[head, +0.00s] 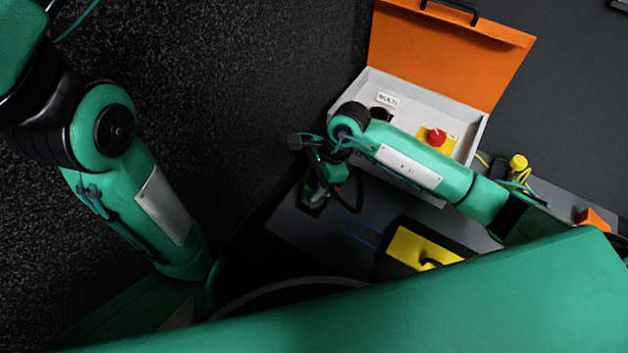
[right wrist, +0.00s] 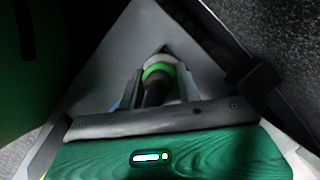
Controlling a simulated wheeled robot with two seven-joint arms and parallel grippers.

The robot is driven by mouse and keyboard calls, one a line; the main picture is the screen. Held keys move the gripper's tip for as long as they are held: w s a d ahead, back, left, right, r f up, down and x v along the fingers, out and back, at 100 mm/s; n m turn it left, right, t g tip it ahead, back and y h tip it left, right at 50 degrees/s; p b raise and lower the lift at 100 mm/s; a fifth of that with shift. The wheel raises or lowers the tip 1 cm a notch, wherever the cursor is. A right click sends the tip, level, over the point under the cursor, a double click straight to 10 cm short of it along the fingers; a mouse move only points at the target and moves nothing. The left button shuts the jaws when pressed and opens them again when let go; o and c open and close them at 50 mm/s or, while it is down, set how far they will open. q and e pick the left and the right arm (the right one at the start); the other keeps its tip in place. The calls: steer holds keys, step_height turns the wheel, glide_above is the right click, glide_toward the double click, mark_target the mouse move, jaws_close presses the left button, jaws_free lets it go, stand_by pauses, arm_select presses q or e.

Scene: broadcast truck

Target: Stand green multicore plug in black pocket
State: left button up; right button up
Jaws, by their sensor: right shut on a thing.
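My right gripper (head: 325,182) is at the left end of the dark worktop, pointing down, partly hidden by its own wrist. In the right wrist view its two fingers (right wrist: 160,88) are shut on the green multicore plug (right wrist: 158,70), which has a green ring, a pale grey end pointing away and a dark cable boot towards me. A small black holder (head: 311,197), which looks like the black pocket, shows beneath the gripper in the head view. I cannot tell whether the plug's end is inside it. My left arm is at the left; its gripper is out of view.
A grey box (head: 347,92) with an open orange lid (head: 450,50), a MULTI label, a dark opening and a red button (head: 436,137) stands behind my right arm. A yellow panel (head: 410,246) and a blue outline (head: 361,232) are on the worktop. A yellow-topped item (head: 517,162) stands right.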

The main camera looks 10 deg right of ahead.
steer(key=shift+f+b, duration=0.35)
steer(key=shift+f, duration=0.15)
stand_by(0.4)
steer(key=o, duration=1)
steer(key=shift+c, duration=0.2)
